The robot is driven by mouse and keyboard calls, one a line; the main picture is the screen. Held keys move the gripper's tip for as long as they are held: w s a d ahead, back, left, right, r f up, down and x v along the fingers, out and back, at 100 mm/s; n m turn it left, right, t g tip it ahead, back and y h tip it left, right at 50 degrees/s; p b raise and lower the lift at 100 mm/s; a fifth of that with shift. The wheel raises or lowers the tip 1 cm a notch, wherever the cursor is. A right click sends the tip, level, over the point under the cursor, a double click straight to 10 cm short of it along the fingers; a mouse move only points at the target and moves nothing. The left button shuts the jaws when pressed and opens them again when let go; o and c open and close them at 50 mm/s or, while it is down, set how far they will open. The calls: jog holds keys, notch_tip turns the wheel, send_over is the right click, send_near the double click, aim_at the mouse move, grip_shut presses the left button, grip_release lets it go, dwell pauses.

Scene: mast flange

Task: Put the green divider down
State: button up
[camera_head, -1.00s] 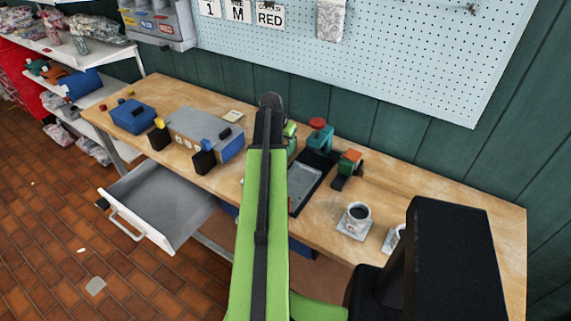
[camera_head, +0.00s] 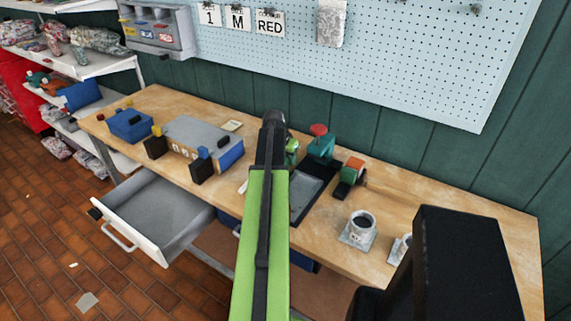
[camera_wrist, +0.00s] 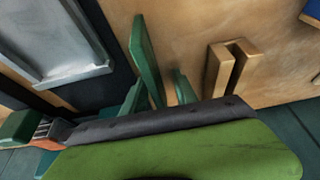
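A thin dark green plate (camera_wrist: 147,60), which looks like the green divider, stands on edge over the wooden bench in the wrist view. A smaller green piece (camera_wrist: 183,88) shows just to its right. My lime green gripper body with its dark strip (camera_wrist: 175,125) covers the lower part of the wrist view and hides the lower ends of both pieces. My fingertips cannot be made out, so I cannot tell whether they hold the divider. In the head view my arm reaches over the bench and hides the divider.
A wooden slotted block (camera_wrist: 230,65) stands right of the plate. A grey tray (camera_head: 306,195), a teal device with a red knob (camera_head: 320,143) and a mug (camera_head: 362,223) are on the bench (camera_head: 420,210). A drawer (camera_head: 150,218) hangs open at the left.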

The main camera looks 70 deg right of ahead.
jog(key=shift+f, duration=0.2)
grip_shut()
jog(key=shift+r, duration=0.1)
